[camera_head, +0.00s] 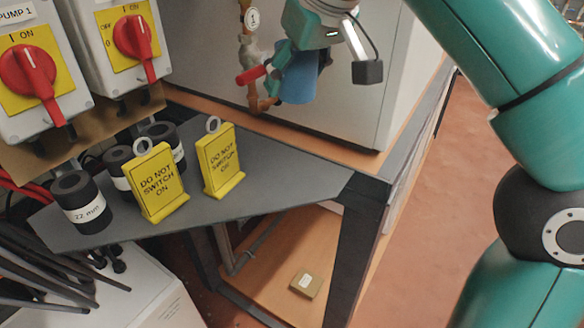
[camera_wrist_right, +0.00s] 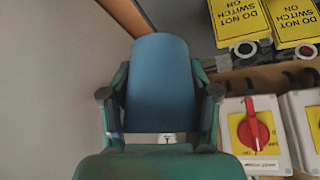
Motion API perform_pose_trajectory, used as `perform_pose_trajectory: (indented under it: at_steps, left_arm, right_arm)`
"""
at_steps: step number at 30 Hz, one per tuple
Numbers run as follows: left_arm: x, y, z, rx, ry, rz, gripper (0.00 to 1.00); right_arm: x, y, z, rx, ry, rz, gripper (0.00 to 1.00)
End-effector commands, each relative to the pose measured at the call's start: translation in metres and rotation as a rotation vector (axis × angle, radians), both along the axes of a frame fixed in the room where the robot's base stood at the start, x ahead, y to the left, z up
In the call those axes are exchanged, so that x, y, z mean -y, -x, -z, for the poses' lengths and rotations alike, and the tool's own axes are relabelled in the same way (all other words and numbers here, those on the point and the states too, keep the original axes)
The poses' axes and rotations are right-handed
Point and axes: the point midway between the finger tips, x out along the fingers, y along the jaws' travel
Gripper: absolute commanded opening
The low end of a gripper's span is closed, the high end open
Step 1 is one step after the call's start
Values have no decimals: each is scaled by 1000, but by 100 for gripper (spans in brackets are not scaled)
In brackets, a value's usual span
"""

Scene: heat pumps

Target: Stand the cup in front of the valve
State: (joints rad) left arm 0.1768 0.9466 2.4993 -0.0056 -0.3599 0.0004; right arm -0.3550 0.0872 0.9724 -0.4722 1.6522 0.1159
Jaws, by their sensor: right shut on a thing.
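My right gripper (camera_head: 283,58) is shut on the blue cup (camera_head: 300,82). In the right wrist view the cup (camera_wrist_right: 162,75) sits between the two green fingers of the gripper (camera_wrist_right: 160,98). In the head view the cup is partly hidden by the gripper, just right of the valve (camera_head: 252,74) with its red lever on a copper pipe. A finger overlaps the lever's end; whether they touch I cannot tell. The cup looks near upright in front of the pale casing. I cannot tell whether its base touches anything. My left gripper is not in view.
Two yellow signs (camera_head: 158,185) (camera_head: 222,165) and several black rolls (camera_head: 80,205) stand on the grey shelf (camera_head: 290,175). Switch boxes with red knobs (camera_head: 135,37) are at left. The pale casing (camera_head: 395,70) stands behind the cup. The shelf's right part is clear.

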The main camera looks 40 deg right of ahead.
Motion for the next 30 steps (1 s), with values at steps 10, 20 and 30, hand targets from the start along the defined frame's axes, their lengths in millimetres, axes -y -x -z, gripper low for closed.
perform_pose_trajectory:
  at_steps: [10,20,30]
  left_arm:
    - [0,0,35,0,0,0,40]
    - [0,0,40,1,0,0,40]
    - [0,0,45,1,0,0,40]
  right_arm:
    - [4,3,89,-2,-1,10,23]
    - [4,2,116,0,-1,10,23]
    - [4,2,146,1,-2,11,23]
